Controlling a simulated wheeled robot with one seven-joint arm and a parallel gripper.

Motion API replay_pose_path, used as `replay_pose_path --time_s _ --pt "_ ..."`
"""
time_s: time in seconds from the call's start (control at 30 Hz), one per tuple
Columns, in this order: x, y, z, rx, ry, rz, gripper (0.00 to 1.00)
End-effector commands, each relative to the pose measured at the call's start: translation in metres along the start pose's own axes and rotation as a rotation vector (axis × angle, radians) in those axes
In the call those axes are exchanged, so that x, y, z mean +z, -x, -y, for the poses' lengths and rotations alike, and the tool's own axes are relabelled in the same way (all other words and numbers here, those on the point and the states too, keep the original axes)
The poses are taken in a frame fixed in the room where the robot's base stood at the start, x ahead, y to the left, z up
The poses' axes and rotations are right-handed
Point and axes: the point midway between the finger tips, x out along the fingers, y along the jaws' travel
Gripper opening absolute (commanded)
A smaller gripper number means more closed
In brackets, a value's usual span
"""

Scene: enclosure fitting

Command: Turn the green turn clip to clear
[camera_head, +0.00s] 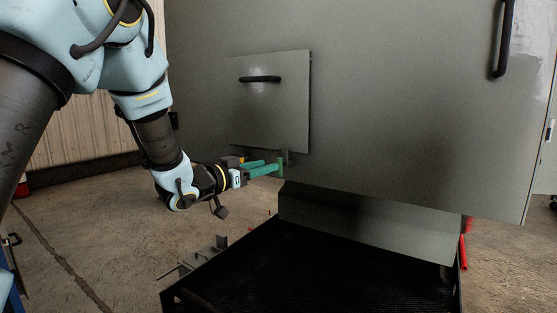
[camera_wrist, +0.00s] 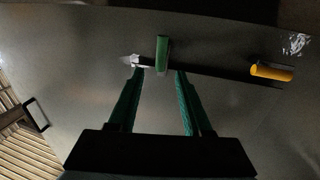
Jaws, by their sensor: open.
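The green turn clip (camera_wrist: 162,55) is a short green bar standing upright in the wrist view, across the upper side of a thin dark strip on the grey enclosure face. In the head view the clip (camera_head: 281,166) sits just below the lower right corner of the small grey panel (camera_head: 285,105). My gripper (camera_wrist: 159,73) is open, with its two teal fingers spread either side of the clip's line. In the head view the gripper (camera_head: 268,169) reaches the clip from the left. Contact between fingers and clip cannot be told.
A yellow clip (camera_wrist: 271,72) is right of the green one in the wrist view. A small grey piece (camera_wrist: 131,60) lies close by the left fingertip. The panel has a black handle (camera_head: 260,79). A black tray (camera_head: 310,265) lies below, with a grey bracket (camera_head: 206,254) left of it.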

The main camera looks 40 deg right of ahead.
Motion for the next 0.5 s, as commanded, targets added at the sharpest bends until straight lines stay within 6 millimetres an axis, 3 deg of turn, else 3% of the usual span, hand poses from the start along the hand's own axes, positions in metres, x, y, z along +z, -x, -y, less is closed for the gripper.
replay_pose_path --time_s 0.2,0.5 --pt "-0.002 -0.040 -0.001 0.001 -0.001 0.001 0.49" --pt "-0.001 -0.065 0.001 -0.002 0.000 0.001 0.49"
